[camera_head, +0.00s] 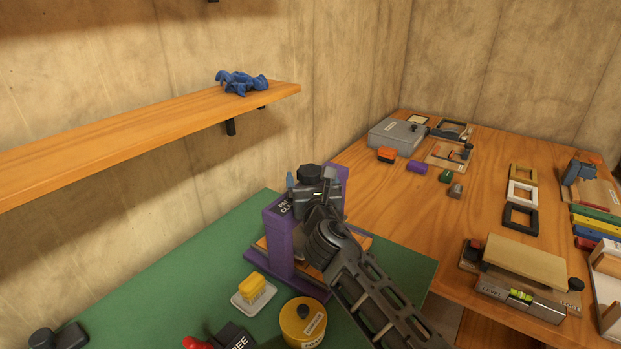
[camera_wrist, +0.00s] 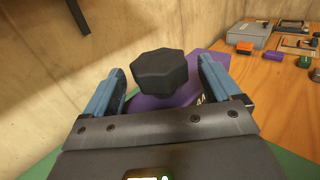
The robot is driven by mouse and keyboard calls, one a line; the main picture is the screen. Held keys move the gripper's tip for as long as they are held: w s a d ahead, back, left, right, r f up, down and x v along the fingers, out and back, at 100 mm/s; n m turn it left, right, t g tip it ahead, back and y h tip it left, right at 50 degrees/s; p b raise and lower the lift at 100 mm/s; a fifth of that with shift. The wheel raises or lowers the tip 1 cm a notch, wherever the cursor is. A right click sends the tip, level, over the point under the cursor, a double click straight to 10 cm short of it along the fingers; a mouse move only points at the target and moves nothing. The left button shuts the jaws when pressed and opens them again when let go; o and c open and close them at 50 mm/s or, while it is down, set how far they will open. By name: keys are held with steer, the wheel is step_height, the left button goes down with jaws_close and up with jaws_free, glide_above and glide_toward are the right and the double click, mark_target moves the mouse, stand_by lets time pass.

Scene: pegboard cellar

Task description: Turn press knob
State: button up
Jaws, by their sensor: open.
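The press (camera_head: 279,238) is a purple frame standing on the green bench top, with a lettered top partly hidden by my arm. Its black faceted knob (camera_head: 309,173) sits on top. In the wrist view the knob (camera_wrist: 161,69) lies ahead of and between the two blue fingers of my gripper (camera_wrist: 160,82). The fingers are open, with a gap on each side of the knob, and no contact shows. In the head view my gripper (camera_head: 291,181) is at the press top, mostly hidden behind its own wrist; one blue fingertip shows left of the knob.
A wooden shelf (camera_head: 150,128) with a blue object (camera_head: 241,82) juts from the wall at left. A yellow block on a white dish (camera_head: 254,290) and a yellow round tin (camera_head: 303,323) stand before the press. A wooden table (camera_head: 420,215) at right holds several frames and tools.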

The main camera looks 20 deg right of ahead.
steer(key=shift+w, duration=0.35)
steer(key=shift+c, duration=0.2)
steer(key=c, duration=1)
steer(key=shift+o, duration=0.2)
